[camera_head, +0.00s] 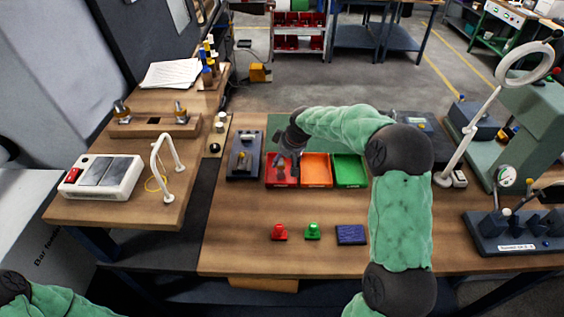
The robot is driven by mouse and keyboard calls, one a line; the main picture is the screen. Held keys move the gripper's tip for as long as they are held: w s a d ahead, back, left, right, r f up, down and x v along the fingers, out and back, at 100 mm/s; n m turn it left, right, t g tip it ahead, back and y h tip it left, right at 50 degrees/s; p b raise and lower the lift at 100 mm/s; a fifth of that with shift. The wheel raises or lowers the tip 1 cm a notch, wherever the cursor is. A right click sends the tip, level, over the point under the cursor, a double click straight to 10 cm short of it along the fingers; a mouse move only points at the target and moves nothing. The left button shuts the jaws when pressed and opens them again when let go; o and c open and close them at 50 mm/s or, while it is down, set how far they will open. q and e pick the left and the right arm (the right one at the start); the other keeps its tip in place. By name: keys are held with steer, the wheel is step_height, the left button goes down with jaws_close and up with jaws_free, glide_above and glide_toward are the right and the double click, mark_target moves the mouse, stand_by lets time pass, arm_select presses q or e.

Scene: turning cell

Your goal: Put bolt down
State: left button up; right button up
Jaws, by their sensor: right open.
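My right gripper (285,159) hangs over the red bin (283,185), its dark fingers pointing down, open. Its wrist and fingers cover much of that bin. I cannot make out a bolt for certain: the grey shapes at the fingertips are too small and dark to tell apart. The orange bin (316,171) stands beside the red one, and the green bin (350,172) stands to its right. Of my left arm only a green link shows at the bottom left corner; its gripper is out of the picture.
A red stamp (280,233), a green stamp (312,231) and a dark blue pad (351,235) lie in front of the bins. A dark tray (244,154) is left of them. A lamp (482,110) and a gauge stand (515,232) are at the right. The front left wood is clear.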

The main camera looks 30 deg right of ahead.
steer(key=v, duration=0.7)
steer(key=shift+r+p, duration=0.25)
steer(key=shift+p, duration=0.2)
steer(key=shift+s, duration=0.1)
stand_by(0.7)
